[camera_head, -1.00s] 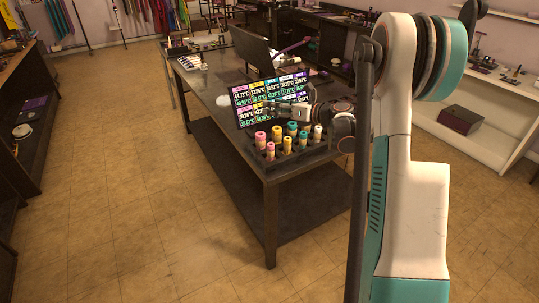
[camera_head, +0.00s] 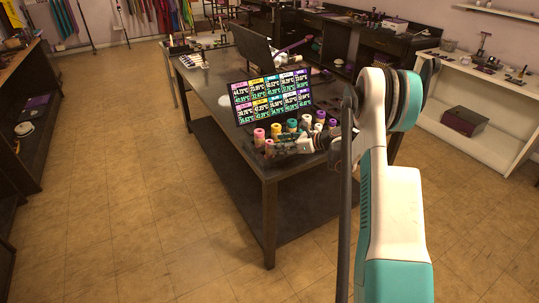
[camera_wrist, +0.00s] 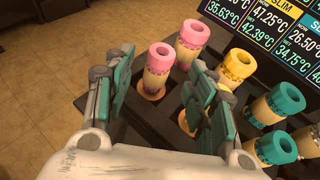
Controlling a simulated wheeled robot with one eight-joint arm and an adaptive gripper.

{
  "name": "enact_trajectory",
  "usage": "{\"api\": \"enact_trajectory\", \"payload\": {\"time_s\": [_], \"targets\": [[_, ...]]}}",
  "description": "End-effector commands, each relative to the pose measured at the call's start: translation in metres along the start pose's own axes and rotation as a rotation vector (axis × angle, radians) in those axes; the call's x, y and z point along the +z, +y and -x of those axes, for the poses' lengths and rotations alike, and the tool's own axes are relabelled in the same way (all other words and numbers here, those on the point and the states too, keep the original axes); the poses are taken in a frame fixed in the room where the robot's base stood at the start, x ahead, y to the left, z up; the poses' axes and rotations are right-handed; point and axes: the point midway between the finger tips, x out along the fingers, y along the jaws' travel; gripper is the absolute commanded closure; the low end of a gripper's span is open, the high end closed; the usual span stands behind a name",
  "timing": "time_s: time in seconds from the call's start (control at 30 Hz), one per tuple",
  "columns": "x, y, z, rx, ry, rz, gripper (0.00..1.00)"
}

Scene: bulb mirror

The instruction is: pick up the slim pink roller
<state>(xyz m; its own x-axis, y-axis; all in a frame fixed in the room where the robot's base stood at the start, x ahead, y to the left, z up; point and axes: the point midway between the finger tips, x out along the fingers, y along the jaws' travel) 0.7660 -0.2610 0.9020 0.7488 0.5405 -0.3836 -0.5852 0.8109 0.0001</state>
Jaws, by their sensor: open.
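The slim pink roller (camera_wrist: 158,65) stands upright in the dark rack (camera_wrist: 140,122), pink at the top and pale below. In the wrist view it lies between the two teal fingers of my gripper (camera_wrist: 163,68), which are spread apart, with a gap on each side. In the head view the slim pink roller (camera_head: 269,147) is at the front left of the rack, and my gripper (camera_head: 286,147) comes in low from the right beside it. A wider pink roller (camera_wrist: 192,38) stands just behind it.
A yellow roller (camera_wrist: 237,65) and a teal roller (camera_wrist: 280,102) stand close to the right finger. A display screen (camera_head: 272,100) rises behind the rack. The rack is at the table's (camera_head: 225,118) near corner, with open floor to the left.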

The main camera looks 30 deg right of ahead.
Motion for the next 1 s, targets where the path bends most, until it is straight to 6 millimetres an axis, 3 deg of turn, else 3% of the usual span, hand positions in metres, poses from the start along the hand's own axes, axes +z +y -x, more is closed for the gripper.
{"api": "enact_trajectory", "payload": {"time_s": [0.23,0.5,0.77,0.87,1.0], "targets": [[-0.001,0.000,-0.014,0.000,0.000,0.000,0.49],[-0.002,0.001,-0.052,0.000,-0.001,0.000,0.49],[0.000,0.001,-0.056,-0.001,-0.001,-0.001,0.49],[0.000,0.001,-0.056,-0.001,-0.001,-0.001,0.67],[0.000,0.001,-0.056,-0.001,-0.001,0.000,0.99]]}}
